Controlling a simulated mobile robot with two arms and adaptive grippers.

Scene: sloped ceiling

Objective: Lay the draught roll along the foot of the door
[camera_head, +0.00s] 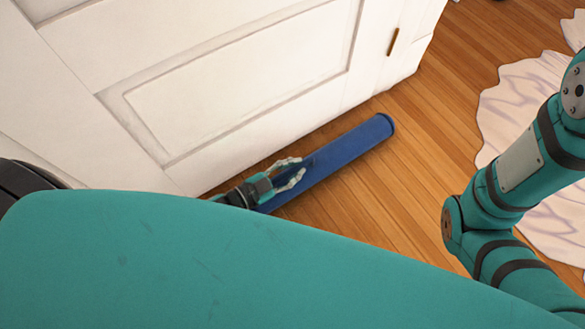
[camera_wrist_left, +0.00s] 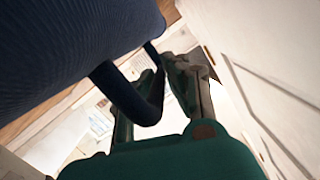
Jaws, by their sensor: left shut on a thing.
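The draught roll (camera_head: 345,151) is a long dark blue cylinder beside the white door (camera_head: 235,85), roughly parallel to its bottom edge. A strip of wood floor shows between door and roll at the far end. I cannot tell whether the roll rests fully on the floor. Its near end is hidden behind my teal body. My left gripper (camera_head: 288,175) is at the roll's door side, shut on it. In the left wrist view the roll (camera_wrist_left: 75,45) fills the upper left, and its dark strap loop (camera_wrist_left: 135,97) passes between the gripper's fingers (camera_wrist_left: 165,75). My right gripper is out of view.
Wood floor (camera_head: 410,175) lies clear to the right of the roll. A white, wavy-edged rug (camera_head: 515,105) lies further right, partly behind my right arm. A small brass-coloured fitting (camera_head: 393,41) is on the door near its right edge.

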